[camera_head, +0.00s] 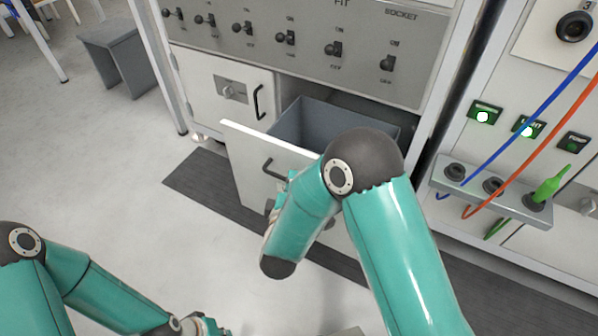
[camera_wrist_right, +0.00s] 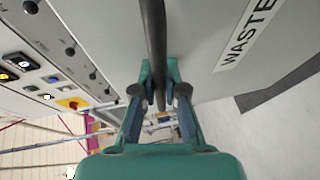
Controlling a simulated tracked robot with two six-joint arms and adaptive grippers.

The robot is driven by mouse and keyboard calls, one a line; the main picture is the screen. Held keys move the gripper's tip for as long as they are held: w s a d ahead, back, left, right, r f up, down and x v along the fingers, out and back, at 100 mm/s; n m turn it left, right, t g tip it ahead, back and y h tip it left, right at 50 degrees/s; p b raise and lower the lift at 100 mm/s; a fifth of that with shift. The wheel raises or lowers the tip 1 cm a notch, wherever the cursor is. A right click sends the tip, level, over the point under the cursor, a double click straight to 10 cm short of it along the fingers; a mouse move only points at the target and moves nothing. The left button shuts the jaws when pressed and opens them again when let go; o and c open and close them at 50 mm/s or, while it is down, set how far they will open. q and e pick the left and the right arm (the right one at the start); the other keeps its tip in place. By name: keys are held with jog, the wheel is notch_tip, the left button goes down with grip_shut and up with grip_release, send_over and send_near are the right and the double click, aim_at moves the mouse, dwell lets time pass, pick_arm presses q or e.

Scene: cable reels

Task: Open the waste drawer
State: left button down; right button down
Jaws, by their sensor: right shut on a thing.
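The waste drawer (camera_head: 248,168) stands pulled out of the cabinet in the head view, with a grey bin (camera_head: 318,118) showing inside it. Its front carries a dark bar handle (camera_head: 267,168). In the right wrist view, the drawer front with its WASTE label (camera_wrist_right: 248,32) fills the upper right. My right gripper (camera_wrist_right: 158,92) is shut on the dark handle (camera_wrist_right: 153,40), which runs between its fingers. In the head view my right arm hides most of that gripper and part of the drawer front. My left gripper (camera_head: 205,326) is low at the bottom edge, partly cut off, away from the drawer.
A closed cabinet door (camera_head: 222,88) with a lock and handle is left of the drawer. A switch panel (camera_head: 305,45) is above. At right, blue and orange cables hang over a socket rail (camera_head: 492,190).

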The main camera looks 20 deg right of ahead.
jog(key=shift+w+a, duration=0.1)
jog(key=shift+a, duration=0.25)
jog(key=c, duration=1.4)
grip_release()
jog(key=shift+w+f, duration=0.1)
jog(key=shift+f, duration=0.05)
jog(key=shift+o, duration=1)
jog(key=shift+d, duration=0.15)
jog(key=v, duration=0.7)
jog(key=shift+s, duration=0.3)
